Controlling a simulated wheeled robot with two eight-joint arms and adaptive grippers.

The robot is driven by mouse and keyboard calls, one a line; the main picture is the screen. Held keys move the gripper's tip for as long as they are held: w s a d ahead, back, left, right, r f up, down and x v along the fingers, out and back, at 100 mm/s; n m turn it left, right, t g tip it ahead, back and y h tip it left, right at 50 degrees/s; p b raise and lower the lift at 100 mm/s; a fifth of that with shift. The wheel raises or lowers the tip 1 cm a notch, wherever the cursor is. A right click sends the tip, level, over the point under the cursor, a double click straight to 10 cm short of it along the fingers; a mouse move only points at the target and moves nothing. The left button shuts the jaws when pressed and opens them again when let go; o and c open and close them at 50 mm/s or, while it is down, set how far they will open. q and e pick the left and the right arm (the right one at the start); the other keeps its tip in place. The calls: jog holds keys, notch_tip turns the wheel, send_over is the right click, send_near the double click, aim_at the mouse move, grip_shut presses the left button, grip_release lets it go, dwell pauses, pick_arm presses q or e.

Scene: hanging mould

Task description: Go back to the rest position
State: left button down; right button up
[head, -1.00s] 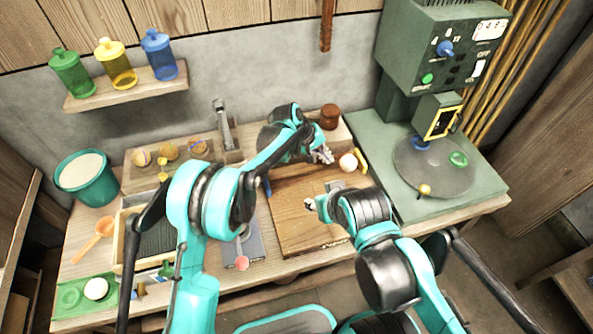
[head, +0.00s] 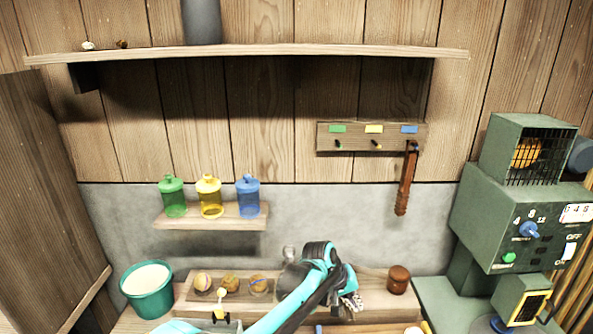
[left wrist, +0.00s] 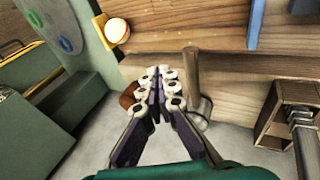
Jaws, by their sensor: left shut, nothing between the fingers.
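My left gripper (head: 350,303) is at the lower middle of the head view, at the end of a teal and black arm from the lower left. It is left of a brown jar (head: 398,280) and above the workbench. In the left wrist view the fingers of my left gripper (left wrist: 164,88) are together with nothing between them. A wooden handle (left wrist: 191,72) stands just beyond them; whether they touch it I cannot tell. My right gripper is in neither current view.
A wall shelf (head: 172,222) holds green, yellow and blue bottles. A long shelf (head: 300,49) runs above. A peg rack (head: 350,142) has a brown tool (head: 406,185) hanging from it. A teal bucket (head: 147,292) stands left; a green machine (head: 500,220) stands right.

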pick_arm(q)
jog(key=s+a+r+t+y, duration=0.1)
jog(key=s+a+r, duration=0.2)
jog(key=a, duration=0.4)
jog(key=s+a+r+t, duration=0.1)
jog(key=s+a+r, duration=0.2)
jog(key=a, duration=0.4)
jog(key=s+a+r+t+y, duration=0.1)
jog(key=s+a+r, duration=0.1)
jog(key=s+a, duration=0.35)
jog(key=s+a+f+t+y, duration=0.2)
jog(key=s+a+f+y, duration=0.1)
jog(key=s+a, duration=0.9)
jog(key=a, duration=0.3)
jog(key=shift+s+a+f, duration=0.15)
jog(key=shift+a+f, duration=0.05)
